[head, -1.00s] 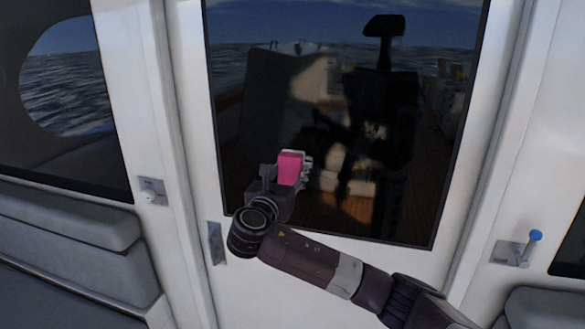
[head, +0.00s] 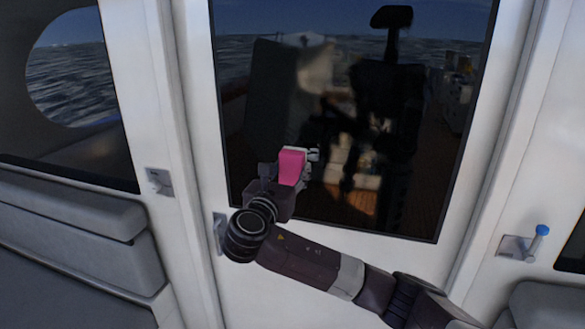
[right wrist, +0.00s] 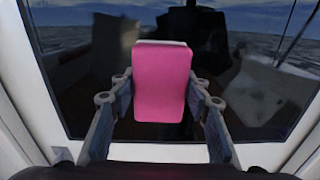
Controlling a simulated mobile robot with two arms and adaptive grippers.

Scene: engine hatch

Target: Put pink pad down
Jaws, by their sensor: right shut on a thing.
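The pink pad (head: 291,166) is held up in front of the dark window of a white door in the head view. In the right wrist view the pink pad (right wrist: 162,82) stands upright between the fingers, with a pale strip along its top edge. My right gripper (head: 289,172) is shut on it; in the right wrist view its fingers (right wrist: 160,108) are on both sides of the pad. The pad's far side is hidden. My left gripper is in neither view.
The white door (head: 330,255) has a large dark window (head: 270,90) that reflects my body. A grey cushioned bench (head: 70,230) is at the left. A blue-tipped lever (head: 541,232) is on the wall at the right. No clear flat surface shows under the pad.

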